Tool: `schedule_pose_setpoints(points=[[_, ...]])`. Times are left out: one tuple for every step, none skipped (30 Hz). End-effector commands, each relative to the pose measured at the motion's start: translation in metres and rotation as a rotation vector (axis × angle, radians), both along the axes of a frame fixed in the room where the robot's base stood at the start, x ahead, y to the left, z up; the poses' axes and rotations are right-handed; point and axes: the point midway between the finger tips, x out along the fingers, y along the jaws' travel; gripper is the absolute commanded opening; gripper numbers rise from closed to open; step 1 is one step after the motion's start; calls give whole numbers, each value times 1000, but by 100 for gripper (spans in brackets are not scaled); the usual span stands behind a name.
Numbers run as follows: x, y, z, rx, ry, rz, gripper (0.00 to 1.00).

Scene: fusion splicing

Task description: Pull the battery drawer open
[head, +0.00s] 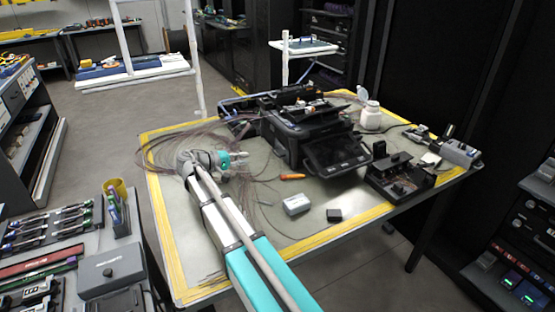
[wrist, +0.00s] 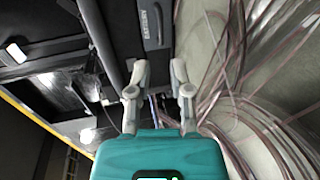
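The black splicer (head: 312,140) stands on the work table, its screen tilted toward the front right. In the wrist view a dark panel with a raised, lettered strip (wrist: 152,24) lies just beyond the fingertips. It may be the battery drawer front; it looks flush, but I cannot tell for sure. My gripper (head: 244,156) is left of the splicer, apart from it. In the wrist view my gripper (wrist: 160,66) has its two grey fingers spread with nothing between them. In the head view the drawer cannot be made out.
Thin loose fibres (head: 165,150) loop around my gripper and the table's left side; they also fill the right of the wrist view (wrist: 255,100). A grey box (head: 296,204), a small black block (head: 334,215) and an orange-handled tool (head: 292,177) lie in front. A white bottle (head: 371,116) stands behind.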

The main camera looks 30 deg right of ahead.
Motion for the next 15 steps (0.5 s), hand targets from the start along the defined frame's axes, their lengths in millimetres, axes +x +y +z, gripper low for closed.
schedule_pose_setpoints(points=[[0,0,0,1,0,0,27],[0,0,0,1,0,0,27],[0,0,0,1,0,0,27],[0,0,0,1,0,0,27],[0,0,0,1,0,0,27],[0,0,0,2,0,0,27],[0,0,0,2,0,0,27],[0,0,0,2,0,0,27],[0,-1,0,2,0,0,27],[0,-2,-1,2,0,0,27],[0,-3,-1,2,0,0,27],[0,-5,-2,2,0,0,27],[0,-7,-2,2,0,0,27],[0,-9,-3,2,0,0,27],[0,-12,-4,2,0,-1,27]])
